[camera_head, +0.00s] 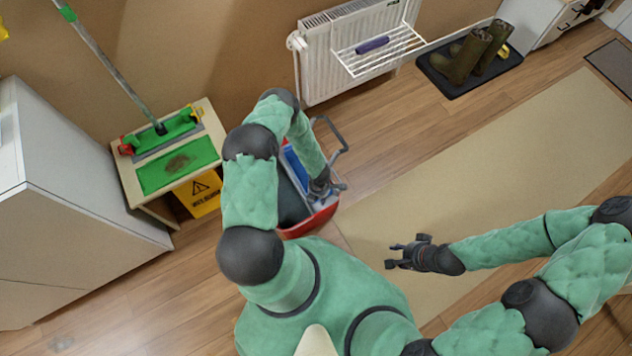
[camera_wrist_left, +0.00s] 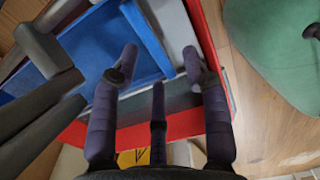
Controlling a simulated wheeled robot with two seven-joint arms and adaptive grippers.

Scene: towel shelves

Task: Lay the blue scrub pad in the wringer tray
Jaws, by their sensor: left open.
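The red bucket (camera_head: 312,222) stands on the floor by my left arm and also shows in the left wrist view (camera_wrist_left: 195,18). A blue wringer tray with a raised rim (camera_wrist_left: 148,42) sits in its top. A flat blue surface (camera_wrist_left: 92,42) lies inside that rim; I cannot tell whether it is the scrub pad or the tray's floor. My left gripper (camera_wrist_left: 158,72) is open over the bucket, fingers spread and nothing seen between them. My left forearm hides part of the bucket in the head view. My right gripper (camera_head: 394,256) is open and empty above the beige mat.
A grey bucket handle (camera_head: 335,135) rises beside my left arm. A low stand (camera_head: 215,128) holds a green mop and a stained green pad (camera_head: 178,166). A purple-blue roll (camera_head: 372,45) lies on the radiator rack. Boots (camera_head: 462,58) stand behind the beige mat (camera_head: 480,160).

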